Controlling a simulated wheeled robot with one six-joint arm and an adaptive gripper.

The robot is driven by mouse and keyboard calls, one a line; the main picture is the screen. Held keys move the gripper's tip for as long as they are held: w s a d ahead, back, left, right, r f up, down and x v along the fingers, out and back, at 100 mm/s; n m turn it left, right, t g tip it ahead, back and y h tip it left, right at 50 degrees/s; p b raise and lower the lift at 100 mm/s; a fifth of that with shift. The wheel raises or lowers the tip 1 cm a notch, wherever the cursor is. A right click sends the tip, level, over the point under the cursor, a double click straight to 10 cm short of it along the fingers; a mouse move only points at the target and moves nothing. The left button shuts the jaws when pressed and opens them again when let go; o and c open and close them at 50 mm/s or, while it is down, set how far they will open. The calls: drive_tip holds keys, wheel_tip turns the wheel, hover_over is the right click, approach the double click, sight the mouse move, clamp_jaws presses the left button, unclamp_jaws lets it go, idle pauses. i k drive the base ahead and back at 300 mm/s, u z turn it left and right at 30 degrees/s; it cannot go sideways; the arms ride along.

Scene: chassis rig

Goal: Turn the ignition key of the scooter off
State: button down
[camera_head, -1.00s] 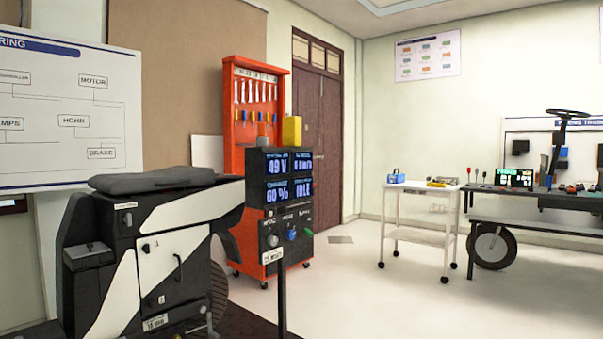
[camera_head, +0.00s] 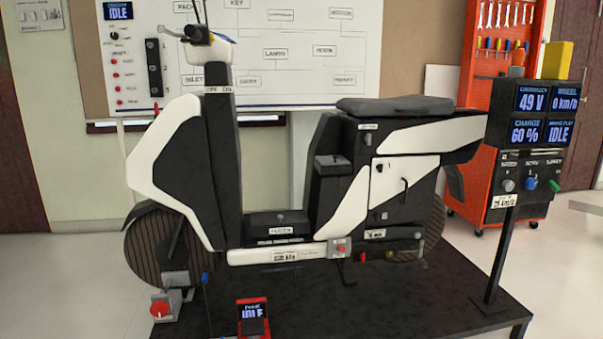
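The scooter (camera_head: 290,190) stands side-on on a dark platform, black with white panels, its front to the left and its seat (camera_head: 395,106) to the right. Its handlebar (camera_head: 205,38) is at the upper left, above the front column. A small label (camera_head: 218,90) reading something like "OFF ON" sits high on that column. The ignition key itself is too small to make out. My gripper is not in view.
The dark platform (camera_head: 400,305) fills the lower middle. A post-mounted display panel (camera_head: 530,125) reads 49 V, 0 km/h, 60 % and IDLE. A red tool cabinet (camera_head: 480,190) stands behind it. A wiring board (camera_head: 300,50) hangs behind the scooter. Pale floor (camera_head: 60,290) is free at left.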

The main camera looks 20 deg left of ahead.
sight(220, 103)
drive_tip(key=u, duration=1.85)
drive_tip(key=k, duration=1.15)
drive_tip(key=u, duration=1.2)
drive_tip(key=i, duration=2.2)
drive_tip(key=z, duration=1.45)
drive_tip(key=i, duration=1.15)
drive_tip(key=z, duration=1.05)
